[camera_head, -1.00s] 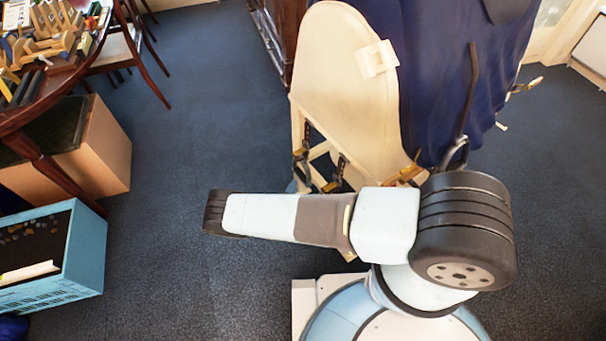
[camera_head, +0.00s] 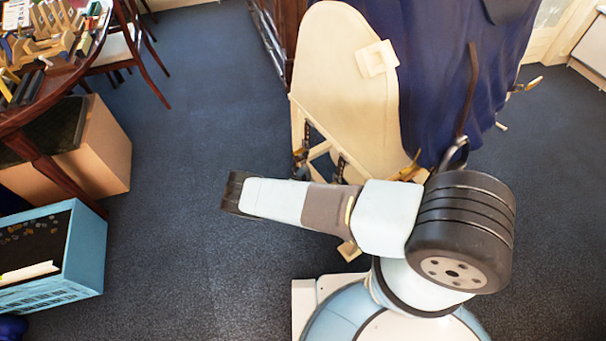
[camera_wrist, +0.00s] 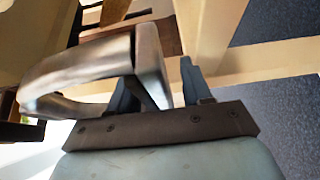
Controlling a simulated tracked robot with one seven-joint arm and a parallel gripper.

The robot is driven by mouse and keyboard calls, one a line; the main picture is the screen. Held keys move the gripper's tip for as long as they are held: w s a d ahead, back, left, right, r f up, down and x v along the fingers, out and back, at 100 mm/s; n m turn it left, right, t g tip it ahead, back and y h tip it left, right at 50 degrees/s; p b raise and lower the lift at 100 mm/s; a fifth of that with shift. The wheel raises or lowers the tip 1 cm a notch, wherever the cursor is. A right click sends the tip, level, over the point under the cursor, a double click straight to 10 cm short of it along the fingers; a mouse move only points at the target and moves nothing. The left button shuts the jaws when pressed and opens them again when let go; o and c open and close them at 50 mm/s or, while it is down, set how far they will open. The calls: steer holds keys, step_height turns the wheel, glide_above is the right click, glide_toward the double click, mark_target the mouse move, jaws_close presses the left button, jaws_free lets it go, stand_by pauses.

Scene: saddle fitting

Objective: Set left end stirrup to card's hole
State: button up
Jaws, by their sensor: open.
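In the wrist view, the two blue-grey fingers of my gripper (camera_wrist: 160,86) stand apart. A curved, shiny metal loop (camera_wrist: 75,72), which looks like a stirrup, fills the left and middle of that view. Its flat end lies at the fingers, partly in front of them; I cannot tell whether they touch. In the head view my gripper is hidden. A metal loop (camera_head: 456,152) hangs from a brown strap, just above my arm's black joint. A pale square card (camera_head: 377,58) sits on the upper right of a cream board; I cannot make out its hole clearly.
The cream board (camera_head: 340,75) leans on a wooden frame with dark straps (camera_head: 341,167). A blue cloth (camera_head: 440,70) hangs to its right. A cluttered table (camera_head: 75,75), a cardboard box (camera_head: 95,150) and a blue crate (camera_head: 88,250) stand left. Carpet between is clear.

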jaws_close()
stand_by(0.3)
